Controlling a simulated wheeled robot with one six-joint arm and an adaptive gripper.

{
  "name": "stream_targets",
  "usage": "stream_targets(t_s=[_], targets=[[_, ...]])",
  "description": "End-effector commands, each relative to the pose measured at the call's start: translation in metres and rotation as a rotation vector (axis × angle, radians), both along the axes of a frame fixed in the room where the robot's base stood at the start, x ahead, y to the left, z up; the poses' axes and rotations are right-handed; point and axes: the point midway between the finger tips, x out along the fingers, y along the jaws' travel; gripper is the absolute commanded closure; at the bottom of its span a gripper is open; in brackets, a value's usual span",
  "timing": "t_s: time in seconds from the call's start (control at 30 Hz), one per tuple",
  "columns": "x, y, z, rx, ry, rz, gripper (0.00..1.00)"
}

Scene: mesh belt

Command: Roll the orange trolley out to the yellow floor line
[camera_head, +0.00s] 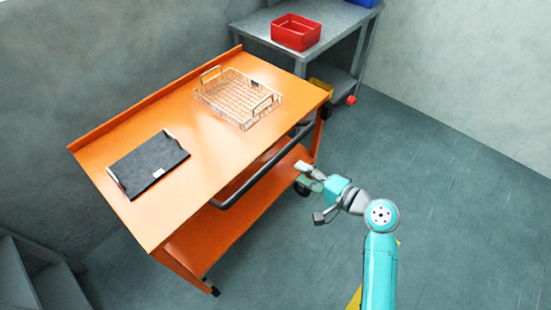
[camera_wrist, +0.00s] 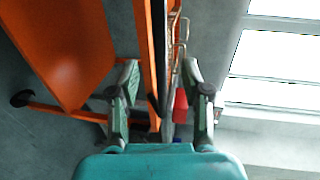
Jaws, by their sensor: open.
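The orange trolley (camera_head: 118,203) stands near the wall in the head view, with a flat top and a lower shelf (camera_head: 215,232). A dark handle bar (camera_head: 262,172) runs along its near side. My gripper (camera_head: 312,192) is open and empty, to the right of the bar's far part, and looks apart from it. In the wrist view the trolley's orange panel (camera_wrist: 72,55) fills the left, and my open fingers (camera_wrist: 160,80) have the trolley's edge between them in the picture. The yellow floor line (camera_head: 354,299) shows only in pieces beside my arm, which hides the rest.
A wire basket (camera_head: 238,98) and a black clipboard-like plate (camera_head: 152,165) lie on the trolley top. A grey table (camera_head: 345,25) with a red bin (camera_head: 296,32) stands behind the trolley. Grey steps (camera_head: 45,285) are at lower left. Floor to the right is clear.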

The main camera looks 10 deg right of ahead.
Motion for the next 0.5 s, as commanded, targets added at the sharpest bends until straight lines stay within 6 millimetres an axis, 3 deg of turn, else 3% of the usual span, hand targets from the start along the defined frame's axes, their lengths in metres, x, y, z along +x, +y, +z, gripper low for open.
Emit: stream_targets(t_s=[0.5], targets=[[0.059,0.048,-0.015,-0.001,-0.001,0.003,0.53]])
